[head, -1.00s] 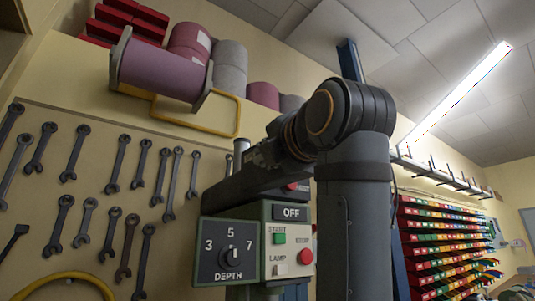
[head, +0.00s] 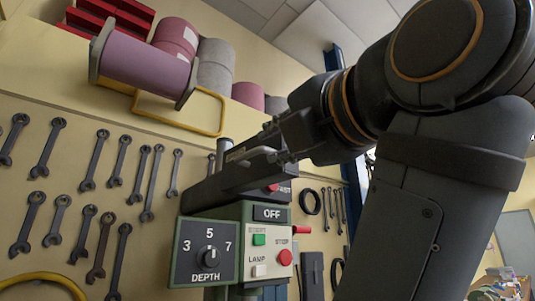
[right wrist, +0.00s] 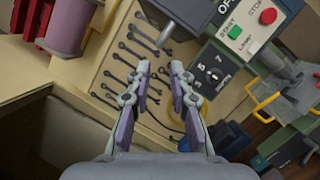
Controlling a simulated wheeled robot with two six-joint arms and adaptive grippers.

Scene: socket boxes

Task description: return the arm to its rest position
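My right arm (head: 395,225) comes in from the lower right of the head view, bends at a large dark joint and reaches left to the wrist. My right gripper (head: 250,149) overlaps the dark head of a machine in that view, so its fingers are hard to make out there. In the right wrist view the gripper (right wrist: 159,67) is open, with a clear gap between its two fingers and nothing between them. I cannot tell from the views whether it touches the machine. My left arm and gripper are not in view.
The green-and-grey control box (head: 266,243), with its depth dial (head: 209,256), stands below the gripper. Wrenches (head: 97,160) hang on the wall panel at left. Spools (head: 145,65) and red bins (head: 112,15) sit on a shelf above. The ceiling area is open.

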